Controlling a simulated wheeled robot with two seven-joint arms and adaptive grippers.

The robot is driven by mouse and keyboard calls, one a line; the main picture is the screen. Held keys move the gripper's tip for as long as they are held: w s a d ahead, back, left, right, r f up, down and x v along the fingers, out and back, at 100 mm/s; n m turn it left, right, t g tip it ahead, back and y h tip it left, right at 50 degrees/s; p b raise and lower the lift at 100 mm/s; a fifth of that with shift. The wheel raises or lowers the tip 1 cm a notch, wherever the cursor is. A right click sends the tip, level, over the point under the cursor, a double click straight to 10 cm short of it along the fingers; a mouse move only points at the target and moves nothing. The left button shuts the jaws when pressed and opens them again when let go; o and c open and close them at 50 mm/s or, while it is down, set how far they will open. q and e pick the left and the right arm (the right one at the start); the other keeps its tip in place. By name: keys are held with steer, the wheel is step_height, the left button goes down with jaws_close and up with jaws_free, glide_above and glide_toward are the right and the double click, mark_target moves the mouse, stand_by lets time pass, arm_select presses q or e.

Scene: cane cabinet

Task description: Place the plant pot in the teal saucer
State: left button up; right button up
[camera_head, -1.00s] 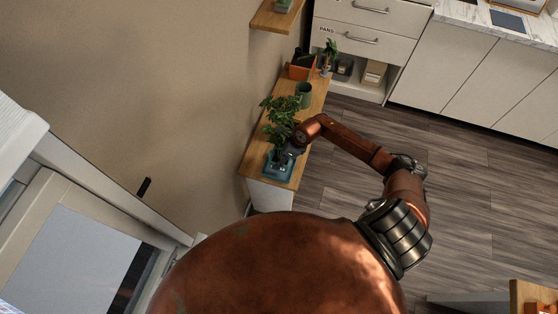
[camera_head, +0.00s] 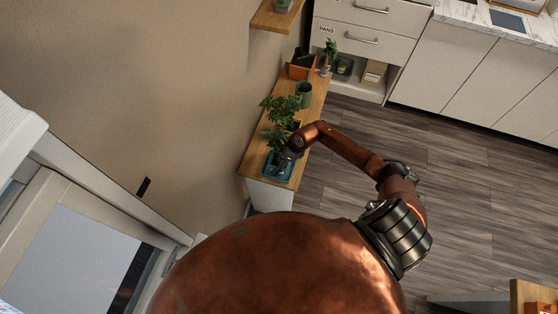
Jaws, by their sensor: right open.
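The teal saucer (camera_head: 271,176) is a square, tray-like dish near the front end of the narrow wooden cabinet top. A leafy green plant (camera_head: 273,138) rises over the saucer. Its pot is small, dark and partly hidden by leaves and my gripper, and it appears to be within the saucer's outline; I cannot tell whether it rests flat. My right gripper (camera_head: 284,157) reaches in from the right, open, beside the plant's base and over the saucer. I cannot tell whether its fingers touch the pot. My left gripper is out of view.
A second leafy plant (camera_head: 283,107) stands just behind on the cabinet top (camera_head: 256,154). Beyond it are a green pot (camera_head: 303,94), an orange box (camera_head: 301,70) and another plant (camera_head: 329,51). A wall runs along the left; open floor lies right.

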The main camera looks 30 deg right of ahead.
steer(key=v, duration=1.2)
steer(key=shift+p, duration=0.35)
